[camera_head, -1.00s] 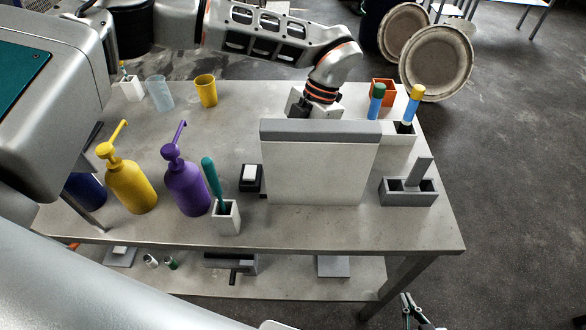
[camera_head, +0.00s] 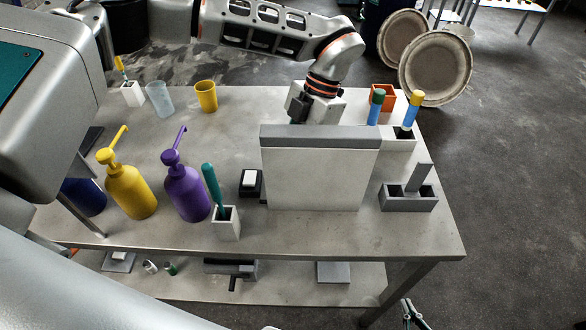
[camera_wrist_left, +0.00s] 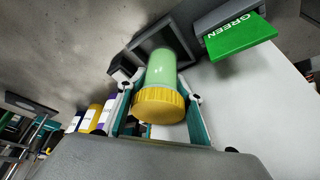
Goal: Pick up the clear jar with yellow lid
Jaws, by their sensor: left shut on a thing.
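The clear jar (camera_wrist_left: 160,72) with the yellow lid (camera_wrist_left: 158,105) shows in the left wrist view, its body tinted pale green and its lid toward the camera. My left gripper (camera_wrist_left: 160,108) is shut on it, with teal-padded fingers on both sides of the lid. In the head view the wrist end of my left arm stands behind the white panel (camera_head: 318,180), which hides the fingers and the jar. My right gripper (camera_head: 411,314) shows only small at the bottom right edge, off the table; its opening is not clear.
A yellow pump bottle (camera_head: 130,192), a purple pump bottle (camera_head: 186,192) and a teal-handled tool in a white holder (camera_head: 226,224) stand left of the panel. A grey compartment holder (camera_head: 408,198) stands right. A green GREEN-labelled plate (camera_wrist_left: 240,38) is near the jar.

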